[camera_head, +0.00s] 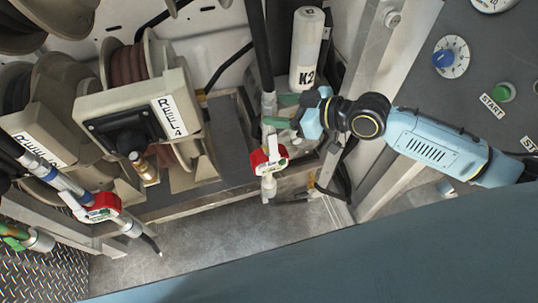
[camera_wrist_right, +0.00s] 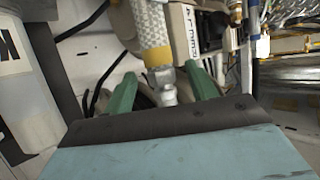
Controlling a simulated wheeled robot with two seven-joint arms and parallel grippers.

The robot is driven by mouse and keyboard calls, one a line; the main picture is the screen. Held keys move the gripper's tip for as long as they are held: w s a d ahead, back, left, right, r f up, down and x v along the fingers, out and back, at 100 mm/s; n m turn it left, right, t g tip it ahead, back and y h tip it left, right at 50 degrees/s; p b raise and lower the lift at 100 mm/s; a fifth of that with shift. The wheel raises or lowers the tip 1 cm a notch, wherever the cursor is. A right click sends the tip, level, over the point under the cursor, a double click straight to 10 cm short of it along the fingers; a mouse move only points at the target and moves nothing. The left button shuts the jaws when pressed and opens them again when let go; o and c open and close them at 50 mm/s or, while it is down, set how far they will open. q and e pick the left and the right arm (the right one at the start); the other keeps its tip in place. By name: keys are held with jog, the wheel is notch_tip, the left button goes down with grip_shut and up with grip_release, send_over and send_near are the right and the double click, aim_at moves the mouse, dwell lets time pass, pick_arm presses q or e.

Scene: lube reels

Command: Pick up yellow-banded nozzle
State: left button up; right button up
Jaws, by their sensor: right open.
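The yellow-banded nozzle (camera_head: 268,160) hangs from a dark hose in the middle of the head view, with a red and white valve body and a silver tip pointing down. In the right wrist view its yellow band (camera_wrist_right: 158,53) sits below a pale braided sleeve, above a silver fitting. My right gripper (camera_head: 276,110) has its green fingers at the upper pipe of the nozzle, above the red valve. In the right wrist view the open fingers (camera_wrist_right: 162,78) stand on either side of the silver fitting, with visible gaps. My left gripper is out of view.
A white K2 bottle (camera_head: 306,48) stands close behind my right gripper. Hose reels (camera_head: 130,115) fill the left, with a blue-banded nozzle (camera_head: 103,206) in front. A control panel (camera_head: 478,75) is at the right. The metal floor (camera_head: 220,236) below is fairly clear.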

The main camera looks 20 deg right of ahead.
jog(key=shift+x, duration=0.95)
grip_shut()
jog(key=shift+r, duration=0.15)
